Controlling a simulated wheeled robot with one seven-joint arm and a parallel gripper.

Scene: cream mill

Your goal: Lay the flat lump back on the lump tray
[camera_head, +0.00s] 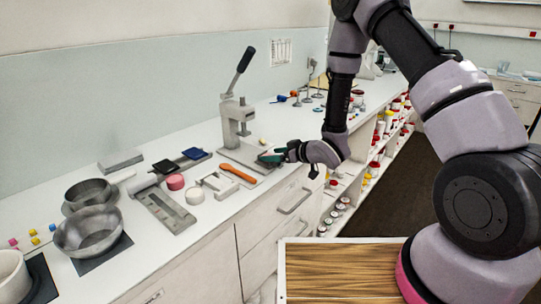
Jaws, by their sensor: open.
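My gripper (272,156) is open, low over the counter's front edge, just right of a grey lever press (236,118). A small dark-and-teal shape shows at its fingertips; I cannot tell whether it is part of the gripper or a thing between the fingers. I cannot clearly make out the flat lump. A small yellowish piece (263,141) lies on the counter behind the gripper. I cannot tell for sure which thing is the lump tray; a dark tray with blue and black pads (181,161) lies left of the press.
An orange-handled tool (238,173), a pink disc (175,182) and a white disc (195,196) lie left of the gripper. Metal bowls (89,231) stand further left. Shelves with several jars (375,168) are below right. A wooden-topped surface (340,270) is in front.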

